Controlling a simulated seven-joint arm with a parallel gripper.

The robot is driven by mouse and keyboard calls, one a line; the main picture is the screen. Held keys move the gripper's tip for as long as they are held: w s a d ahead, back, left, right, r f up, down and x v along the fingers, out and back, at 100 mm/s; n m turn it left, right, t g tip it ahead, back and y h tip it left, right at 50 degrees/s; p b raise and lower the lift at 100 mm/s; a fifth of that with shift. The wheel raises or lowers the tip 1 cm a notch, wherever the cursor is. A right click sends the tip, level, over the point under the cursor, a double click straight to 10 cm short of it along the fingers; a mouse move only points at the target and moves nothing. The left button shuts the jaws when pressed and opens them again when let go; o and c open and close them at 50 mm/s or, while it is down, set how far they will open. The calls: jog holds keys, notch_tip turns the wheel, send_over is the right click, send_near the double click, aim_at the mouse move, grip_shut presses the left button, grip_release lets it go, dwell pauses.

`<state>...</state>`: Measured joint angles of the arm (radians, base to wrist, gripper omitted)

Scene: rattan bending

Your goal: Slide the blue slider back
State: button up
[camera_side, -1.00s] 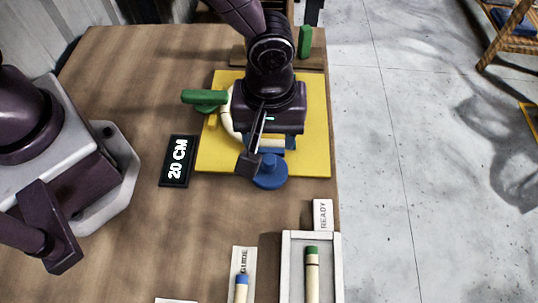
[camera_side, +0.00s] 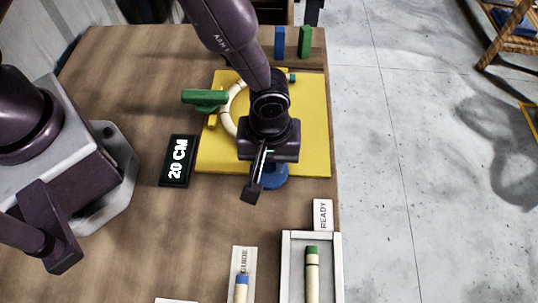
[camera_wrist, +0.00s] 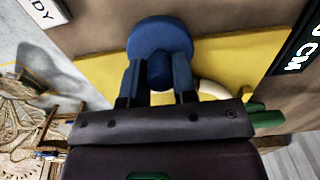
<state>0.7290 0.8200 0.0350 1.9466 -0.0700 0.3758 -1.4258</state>
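The blue slider (camera_side: 274,183), with a round blue end, sits at the near edge of the yellow board (camera_side: 315,150). My wrist hides most of it in the side view. In the wrist view the round blue slider (camera_wrist: 160,34) shows beyond my fingertips, with a short blue stub pointing toward me. My gripper (camera_wrist: 158,78) has its two fingers apart, one on each side of this stub. A gap shows on the left; contact on the right cannot be told. In the side view my gripper (camera_side: 267,163) is over the slider and its fingertips are hidden.
A pale bent rattan piece (camera_side: 228,118) curves on the board beside a green handle (camera_side: 205,97). Blue (camera_side: 279,42) and green (camera_side: 305,42) upright pieces stand at the back. A 20 CM display (camera_side: 178,160) lies left of the board. A tray (camera_side: 287,262) holds a green-tipped rod in front.

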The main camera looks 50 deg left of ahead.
grip_shut()
jog(key=shift+s+d, duration=1.45)
jog(key=shift+d, duration=0.05)
jog(key=o, duration=0.8)
grip_release()
jog(key=shift+r, duration=0.2)
notch_tip(320, 180, up, 13)
jog(key=shift+f, duration=0.2)
